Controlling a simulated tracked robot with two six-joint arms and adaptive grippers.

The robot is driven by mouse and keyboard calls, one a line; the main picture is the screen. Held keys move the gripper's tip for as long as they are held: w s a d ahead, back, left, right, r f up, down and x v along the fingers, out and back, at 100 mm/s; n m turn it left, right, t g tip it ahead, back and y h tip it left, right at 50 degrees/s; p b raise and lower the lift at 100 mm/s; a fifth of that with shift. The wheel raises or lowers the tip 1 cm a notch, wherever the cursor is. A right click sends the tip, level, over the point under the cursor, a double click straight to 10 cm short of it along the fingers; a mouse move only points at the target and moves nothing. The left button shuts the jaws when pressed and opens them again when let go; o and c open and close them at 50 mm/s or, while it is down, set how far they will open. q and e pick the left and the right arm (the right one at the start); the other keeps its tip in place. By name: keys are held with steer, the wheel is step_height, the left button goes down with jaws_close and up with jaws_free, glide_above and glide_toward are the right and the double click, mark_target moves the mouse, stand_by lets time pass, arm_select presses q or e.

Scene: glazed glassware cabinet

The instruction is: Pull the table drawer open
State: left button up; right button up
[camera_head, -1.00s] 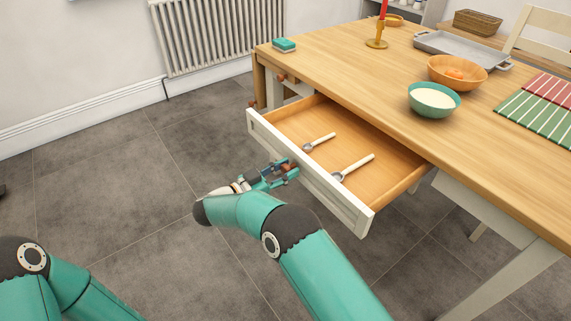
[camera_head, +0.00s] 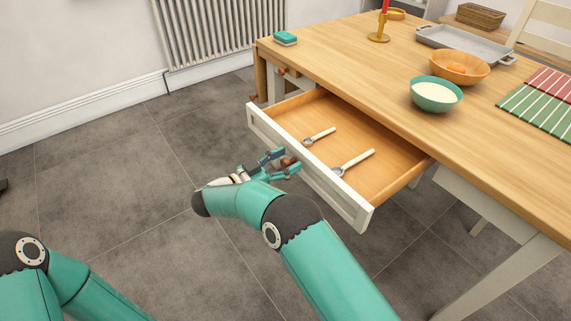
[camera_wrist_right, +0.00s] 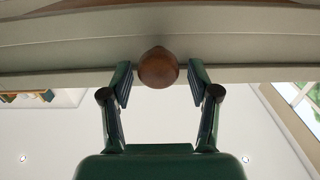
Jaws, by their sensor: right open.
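The table drawer (camera_head: 333,193) stands pulled out from the wooden table, with its white front panel and bare wood inside. Its round brown knob (camera_head: 287,162) is on the middle of the front. My right gripper (camera_head: 288,160) is open at the knob. In the right wrist view, the knob (camera_wrist_right: 158,67) sits between the two open fingers, with a gap on each side. Two utensils with pale handles lie in the drawer: a smaller one (camera_head: 320,136) and a larger one (camera_head: 354,163). My left arm shows at the lower left, its gripper out of frame.
On the table (camera_head: 365,80) are a green bowl (camera_head: 436,95), an orange bowl (camera_head: 458,68), a grey tray (camera_head: 465,45), a candle holder (camera_head: 379,37), a sponge (camera_head: 285,38) and striped cloths (camera_head: 540,110). A radiator (camera_head: 220,32) is on the wall. Floor left of the drawer is clear.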

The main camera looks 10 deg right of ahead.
step_height(320, 180, up, 9)
steer(key=shift+f, duration=0.15)
stand_by(0.4)
